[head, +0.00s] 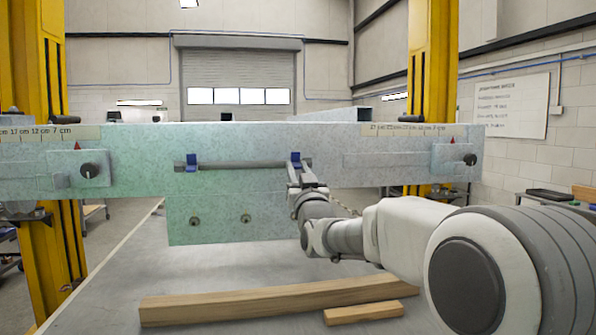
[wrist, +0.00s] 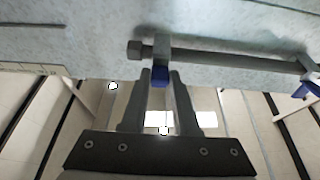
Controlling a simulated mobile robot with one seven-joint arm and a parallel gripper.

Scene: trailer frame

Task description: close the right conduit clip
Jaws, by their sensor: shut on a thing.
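The right conduit clip (head: 295,157) shows as a small blue piece at the right end of the grey conduit (head: 240,164) on the face of the steel beam. My gripper (head: 294,174) reaches it from below and in front. The wrist view appears upside down; there the clip's blue part (wrist: 160,78) sits between my two fingertips (wrist: 160,84), which are shut on it. The clip's grey body (wrist: 161,48) lies by the conduit's end. I cannot tell whether its latch is closed. The left clip (head: 191,161), also blue, stands at the other end.
The steel beam (head: 230,145) spans between yellow posts (head: 433,70), with black knobs (head: 89,170) near both ends. Two wooden pieces (head: 270,302) lie on the grey table below. The space between table and beam is otherwise clear apart from my arm.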

